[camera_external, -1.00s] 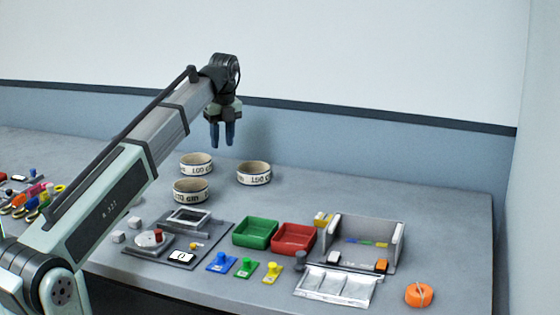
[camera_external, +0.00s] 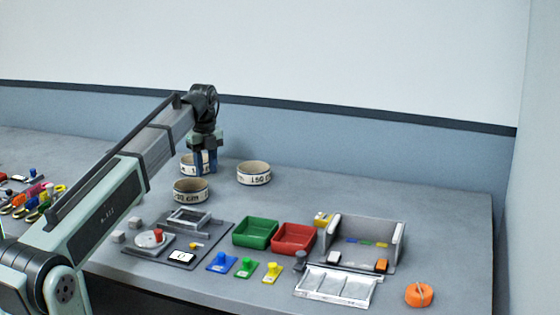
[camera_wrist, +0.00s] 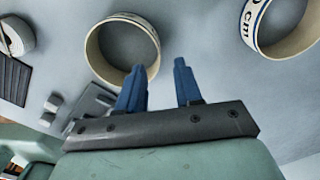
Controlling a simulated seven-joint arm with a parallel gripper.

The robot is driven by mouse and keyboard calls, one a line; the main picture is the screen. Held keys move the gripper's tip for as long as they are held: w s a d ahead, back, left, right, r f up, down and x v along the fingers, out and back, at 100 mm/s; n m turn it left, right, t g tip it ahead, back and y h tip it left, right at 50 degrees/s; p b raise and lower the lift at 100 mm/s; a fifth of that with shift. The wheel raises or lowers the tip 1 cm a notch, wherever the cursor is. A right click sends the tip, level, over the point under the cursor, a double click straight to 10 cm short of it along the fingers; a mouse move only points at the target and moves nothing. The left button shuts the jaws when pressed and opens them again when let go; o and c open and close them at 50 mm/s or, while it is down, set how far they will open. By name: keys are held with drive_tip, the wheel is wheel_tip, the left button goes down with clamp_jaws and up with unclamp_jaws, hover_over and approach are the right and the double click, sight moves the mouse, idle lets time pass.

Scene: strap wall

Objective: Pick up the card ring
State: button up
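Three cream card rings with printed cm labels stand on the grey bench. The back-left ring (camera_external: 187,163) is partly hidden behind my gripper (camera_external: 206,171). A front ring (camera_external: 190,191) and a right ring (camera_external: 254,174), marked 150, show beside it. In the wrist view, my gripper (camera_wrist: 158,66) is open with nothing between its two blue fingers. One ring (camera_wrist: 97,58) lies just beyond the left fingertip, and another ring (camera_wrist: 263,40) is at the upper right. I cannot tell which ring the near one is, or whether a finger touches it.
A green tray (camera_external: 255,232) and a red tray (camera_external: 293,238) stand in front, beside a grey open-fronted box (camera_external: 366,232). Small blue, green and yellow knobbed pieces sit near the front edge. An orange roll (camera_external: 419,294) lies at the right. Bench right of the rings is clear.

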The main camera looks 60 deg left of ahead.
sight(205, 183)
drive_tip(key=shift+s+a+f, duration=0.1)
drive_tip(key=shift+a+f, duration=0.05)
drive_tip(key=shift+f, duration=1.3)
drive_tip(key=shift+s+a+f, duration=0.1)
drive_tip(key=shift+a+f, duration=0.05)
drive_tip(key=shift+f, duration=1.25)
drive_tip(key=shift+c, duration=0.4)
clamp_jaws()
